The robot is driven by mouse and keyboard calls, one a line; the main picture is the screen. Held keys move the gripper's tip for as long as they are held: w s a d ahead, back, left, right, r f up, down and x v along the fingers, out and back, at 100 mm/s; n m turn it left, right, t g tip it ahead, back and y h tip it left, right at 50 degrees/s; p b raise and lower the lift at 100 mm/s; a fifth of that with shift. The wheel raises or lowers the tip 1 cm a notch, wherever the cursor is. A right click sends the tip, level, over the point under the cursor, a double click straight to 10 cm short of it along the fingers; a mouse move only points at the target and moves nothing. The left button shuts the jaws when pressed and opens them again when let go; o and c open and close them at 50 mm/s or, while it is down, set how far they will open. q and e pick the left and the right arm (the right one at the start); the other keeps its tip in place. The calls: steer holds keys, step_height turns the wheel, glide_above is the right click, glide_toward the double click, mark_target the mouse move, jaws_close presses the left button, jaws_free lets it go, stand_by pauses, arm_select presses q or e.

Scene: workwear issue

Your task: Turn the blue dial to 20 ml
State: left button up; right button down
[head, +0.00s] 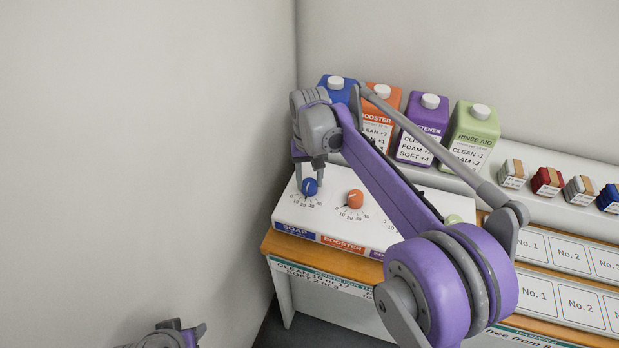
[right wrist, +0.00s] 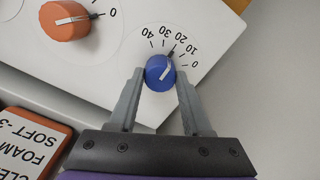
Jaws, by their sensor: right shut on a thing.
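The blue dial (head: 310,187) sits at the left of a white sloped panel (head: 335,222), above the SOAP label. My right gripper (head: 309,174) reaches down onto it. In the right wrist view, the two grey fingertips (right wrist: 160,76) close on either side of the blue dial (right wrist: 157,73). The printed scale (right wrist: 176,44) runs 0 to 40. Part of my left arm's end (head: 170,337) shows at the bottom edge; its jaws are not clear.
An orange dial (head: 355,199) is to the right of the blue one, and a green dial (head: 453,219) is partly hidden by my right arm. Blue, orange, purple (head: 424,125) and green (head: 472,135) cartons stand behind. Small boxes (head: 546,181) line the shelf. A wall is close at left.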

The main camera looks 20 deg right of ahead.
mark_target(309, 183)
stand_by(0.4)
steer(key=shift+c, duration=1.7)
jaws_free()
step_height(309, 183, up, 11)
steer(key=p, duration=0.1)
steer(key=shift+f, duration=0.1)
steer(key=s+d+f+t, duration=0.1)
steer(key=s+f, duration=0.4)
steer(key=s, duration=0.4)
steer(key=s+d+f+n+t, duration=0.1)
steer(key=s+f+t, duration=0.1)
steer(key=s+f, duration=0.3)
steer(key=s+d+f+t+p, duration=0.1)
steer(key=s+f, duration=0.3)
steer(key=s, duration=0.9)
steer(key=shift+f+t, duration=0.4)
steer(key=shift+t, duration=0.3)
